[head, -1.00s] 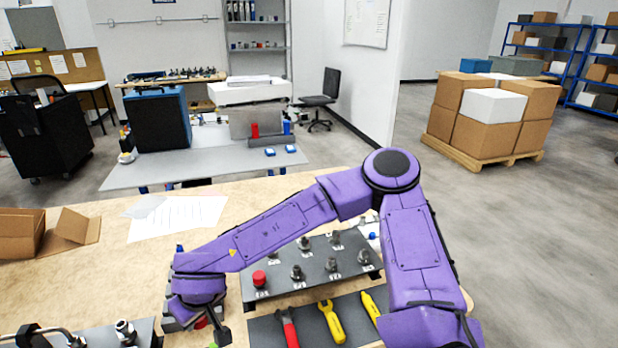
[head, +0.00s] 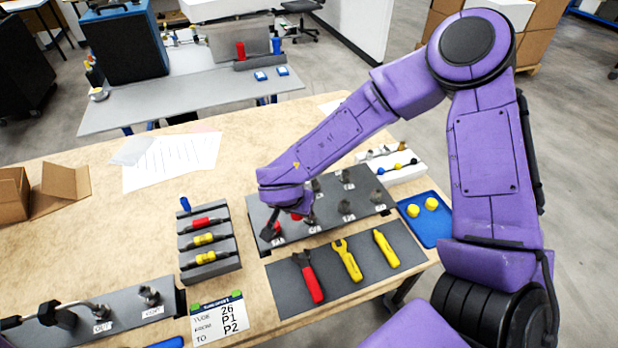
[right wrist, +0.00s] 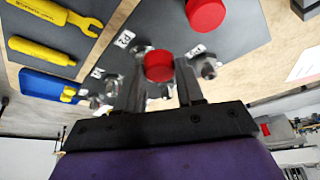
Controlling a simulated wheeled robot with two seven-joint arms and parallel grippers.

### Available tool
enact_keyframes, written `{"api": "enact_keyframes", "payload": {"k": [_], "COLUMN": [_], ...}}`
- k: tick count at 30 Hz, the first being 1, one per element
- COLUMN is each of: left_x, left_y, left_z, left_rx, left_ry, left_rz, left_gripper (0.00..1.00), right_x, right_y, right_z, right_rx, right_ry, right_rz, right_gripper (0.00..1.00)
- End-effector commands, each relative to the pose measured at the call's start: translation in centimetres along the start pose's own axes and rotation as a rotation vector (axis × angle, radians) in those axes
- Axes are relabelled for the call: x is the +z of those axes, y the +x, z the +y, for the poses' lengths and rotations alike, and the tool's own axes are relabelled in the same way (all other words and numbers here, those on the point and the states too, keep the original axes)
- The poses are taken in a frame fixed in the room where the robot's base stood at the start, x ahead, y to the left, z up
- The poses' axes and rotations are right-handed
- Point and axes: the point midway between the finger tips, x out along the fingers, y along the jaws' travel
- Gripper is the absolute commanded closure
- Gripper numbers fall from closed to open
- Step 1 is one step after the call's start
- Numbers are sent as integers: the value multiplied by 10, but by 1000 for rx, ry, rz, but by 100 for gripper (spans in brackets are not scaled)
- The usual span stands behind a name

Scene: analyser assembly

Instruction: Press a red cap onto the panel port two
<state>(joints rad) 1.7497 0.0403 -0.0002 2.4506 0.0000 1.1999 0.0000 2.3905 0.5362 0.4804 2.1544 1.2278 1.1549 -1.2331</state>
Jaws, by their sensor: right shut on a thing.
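My right gripper (head: 289,222) is over the left part of the dark port panel (head: 376,213). In the right wrist view, its fingers (right wrist: 160,76) are shut on a red cap (right wrist: 158,66). Another red cap (right wrist: 205,12) is seated on the panel; in the head view it shows at the front left corner (head: 278,227), partly behind the gripper. A port labelled P2 (right wrist: 141,51) shows beside the held cap in the right wrist view. The held cap appears apart from it, though the exact gap cannot be told. My left gripper is not in view.
A rack (head: 210,265) with red, yellow and blue pieces stands left of the panel. A dark mat (head: 325,290) with tools lies in front, and a blue tray (head: 443,236) with yellow pieces to the right. A card (head: 220,317) reads P1 to P2.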

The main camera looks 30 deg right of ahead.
Motion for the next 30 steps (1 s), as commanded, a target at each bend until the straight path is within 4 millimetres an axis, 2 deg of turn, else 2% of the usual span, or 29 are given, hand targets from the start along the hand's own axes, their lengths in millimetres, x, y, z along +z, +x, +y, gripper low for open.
{"api": "enact_keyframes", "payload": {"k": [1, 6, 12, 15, 18, 22, 30], "left_x": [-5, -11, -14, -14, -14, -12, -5], "left_y": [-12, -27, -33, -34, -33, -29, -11], "left_z": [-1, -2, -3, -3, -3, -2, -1], "left_rx": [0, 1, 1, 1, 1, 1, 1], "left_ry": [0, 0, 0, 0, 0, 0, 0], "left_rz": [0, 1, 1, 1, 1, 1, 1], "left_gripper": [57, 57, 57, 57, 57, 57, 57], "right_x": [-12, -40, -49, -48, -47, -45, -37], "right_y": [-7, -12, -25, -30, -32, -28, -9], "right_z": [7, 28, 28, 23, 20, 20, 20], "right_rx": [61, 301, 543, 618, 651, 655, 653], "right_ry": [141, 739, 1324, 1498, 1574, 1580, 1576], "right_rz": [10, 7, 1, -2, -4, -5, -4], "right_gripper": [90, 90, 90, 90, 90, 90, 90]}}
